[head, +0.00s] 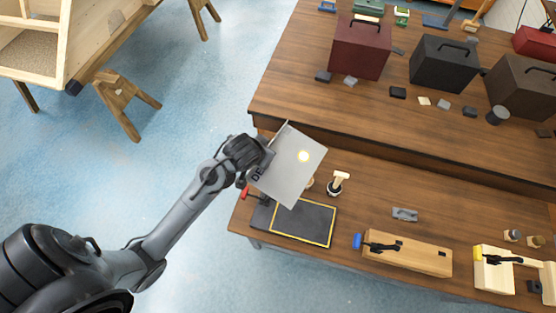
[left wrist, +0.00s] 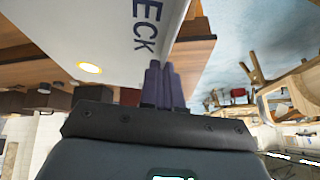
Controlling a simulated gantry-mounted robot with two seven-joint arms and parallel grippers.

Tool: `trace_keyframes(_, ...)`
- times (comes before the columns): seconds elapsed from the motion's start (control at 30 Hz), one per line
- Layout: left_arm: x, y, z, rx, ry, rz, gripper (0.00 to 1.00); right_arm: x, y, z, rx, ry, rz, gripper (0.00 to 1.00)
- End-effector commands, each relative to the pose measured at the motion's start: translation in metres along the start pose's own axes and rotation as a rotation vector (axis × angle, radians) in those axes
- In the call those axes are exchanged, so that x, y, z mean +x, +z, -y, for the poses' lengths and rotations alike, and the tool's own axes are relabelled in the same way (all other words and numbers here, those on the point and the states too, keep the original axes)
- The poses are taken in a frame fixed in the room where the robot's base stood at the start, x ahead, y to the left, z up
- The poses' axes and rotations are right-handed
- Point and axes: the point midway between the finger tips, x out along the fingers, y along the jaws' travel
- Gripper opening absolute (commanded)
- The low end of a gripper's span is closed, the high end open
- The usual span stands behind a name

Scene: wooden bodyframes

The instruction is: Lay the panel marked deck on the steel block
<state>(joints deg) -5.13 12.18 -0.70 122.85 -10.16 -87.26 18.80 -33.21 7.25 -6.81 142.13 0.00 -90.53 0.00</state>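The light grey deck panel (head: 290,180) is tilted in the air, with dark letters starting "DE" near its left edge and a bright yellow round spot. My left gripper (head: 264,158) is shut on its left edge. In the left wrist view the panel (left wrist: 85,28) shows the letters "ECK" beside the fingers (left wrist: 165,84). The steel block (head: 304,222) is a dark slab with a yellow outline on the bench's near-left corner. The panel hangs above and behind it, apart from it, covering part of its back edge in the picture. My right gripper is not in view.
A wooden-handled tool (head: 338,183) stands behind the block. A red-handled clamp (head: 247,193) is at its left. A wooden beam with a blue-handled clamp (head: 408,252) lies to the right. Toolboxes (head: 360,48) stand on the raised back shelf.

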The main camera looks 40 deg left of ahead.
Motion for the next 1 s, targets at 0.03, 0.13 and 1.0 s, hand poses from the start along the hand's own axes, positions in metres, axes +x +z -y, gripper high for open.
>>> trace_keyframes(0.03, 0.001, -0.01, 0.008, -0.008, 0.011, -0.007, 0.0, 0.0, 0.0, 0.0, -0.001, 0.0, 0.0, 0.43)
trace_keyframes(0.13, 0.005, -0.024, 0.03, 0.003, 0.023, -0.009, 0.0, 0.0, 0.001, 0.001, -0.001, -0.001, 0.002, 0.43)
trace_keyframes(1.0, -0.018, -0.083, 0.389, 0.28, 0.228, -0.043, 0.0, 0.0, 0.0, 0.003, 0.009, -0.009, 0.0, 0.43)
